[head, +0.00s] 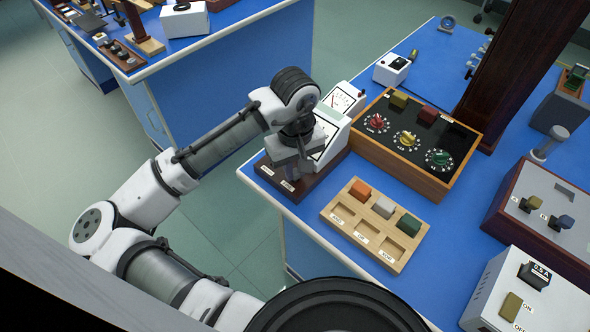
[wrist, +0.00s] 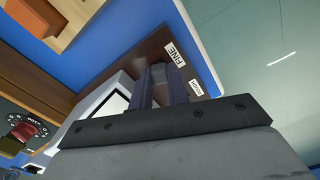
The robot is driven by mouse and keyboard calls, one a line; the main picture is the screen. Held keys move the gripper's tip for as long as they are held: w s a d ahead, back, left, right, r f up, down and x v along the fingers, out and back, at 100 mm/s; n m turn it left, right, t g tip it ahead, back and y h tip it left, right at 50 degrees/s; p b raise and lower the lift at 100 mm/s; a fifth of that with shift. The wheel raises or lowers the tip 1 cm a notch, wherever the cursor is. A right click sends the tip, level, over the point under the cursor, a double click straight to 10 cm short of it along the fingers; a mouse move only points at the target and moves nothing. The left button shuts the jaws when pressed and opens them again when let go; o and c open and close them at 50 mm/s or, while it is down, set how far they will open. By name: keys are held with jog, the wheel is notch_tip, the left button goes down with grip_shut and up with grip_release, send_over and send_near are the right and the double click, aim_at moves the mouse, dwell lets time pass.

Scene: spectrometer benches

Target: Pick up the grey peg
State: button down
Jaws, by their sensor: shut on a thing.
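A light grey block (head: 383,207), which may be the grey peg, sits in the wooden tray (head: 343,222) between an orange block (head: 360,190) and a green block (head: 408,225). My gripper (head: 292,172) is left of the tray, low over a dark brown base (head: 318,178). The wrist view shows my gripper (wrist: 165,80) with its fingers close together over this base (wrist: 150,50). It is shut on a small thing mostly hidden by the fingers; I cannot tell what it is.
A white meter (head: 335,140) stands right behind my gripper. A wooden box with coloured dials (head: 415,145) is behind the tray. A white switch box (head: 520,300) is at the lower right. The bench's blue top is bare in front of the tray.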

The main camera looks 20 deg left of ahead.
aim_at(295, 171)
notch_tip(295, 171, up, 22)
jog(key=p, duration=0.3)
jog(key=shift+p, duration=0.3)
dwell(0.3)
